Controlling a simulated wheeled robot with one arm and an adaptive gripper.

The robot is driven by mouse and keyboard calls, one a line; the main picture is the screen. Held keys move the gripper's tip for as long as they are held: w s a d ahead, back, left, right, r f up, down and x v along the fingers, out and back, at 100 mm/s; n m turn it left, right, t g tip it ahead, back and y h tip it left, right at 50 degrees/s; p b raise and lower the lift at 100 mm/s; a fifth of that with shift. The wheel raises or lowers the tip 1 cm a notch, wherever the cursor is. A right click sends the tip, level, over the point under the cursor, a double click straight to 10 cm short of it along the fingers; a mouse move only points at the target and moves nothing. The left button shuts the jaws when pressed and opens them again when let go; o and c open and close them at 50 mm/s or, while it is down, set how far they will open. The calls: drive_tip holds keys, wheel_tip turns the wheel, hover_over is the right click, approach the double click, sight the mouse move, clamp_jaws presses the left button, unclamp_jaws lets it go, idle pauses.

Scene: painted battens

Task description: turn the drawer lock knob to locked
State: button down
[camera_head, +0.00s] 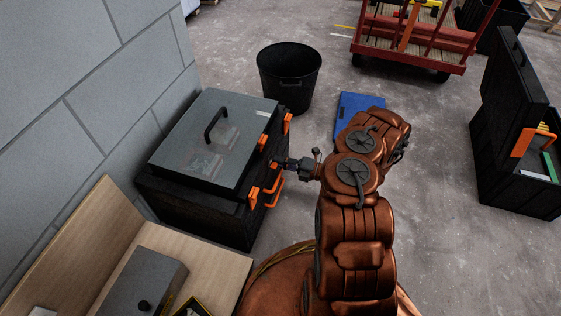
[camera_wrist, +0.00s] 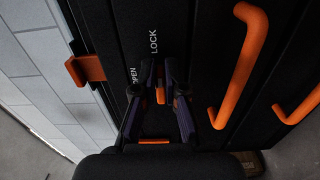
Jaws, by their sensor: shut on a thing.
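The black tool chest (camera_head: 200,205) with a grey lid stands against the wall in the head view. Its front bears white LOCK (camera_wrist: 154,42) and OPEN (camera_wrist: 134,75) lettering in the wrist view. The drawer lock knob (camera_wrist: 160,95) shows there as a small orange piece between my fingers, just below the lettering. My gripper (camera_wrist: 161,90) is shut on the knob, with one dark finger on each side. Much of the knob is hidden, and I cannot tell which word it points to. In the head view my gripper (camera_head: 280,162) reaches the chest's front from the right.
An orange drawer handle (camera_wrist: 240,65) stands out close right of my fingers, and an orange latch (camera_wrist: 86,69) lies left. A black bin (camera_head: 289,80), blue panel (camera_head: 350,108), red cart (camera_head: 415,48) and open black case (camera_head: 505,165) stand on the floor.

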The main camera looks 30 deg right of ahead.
drive_tip(key=c, duration=1.2)
unclamp_jaws()
drive_tip(key=shift+c, duration=0.2)
drive_tip(key=v, duration=1.2)
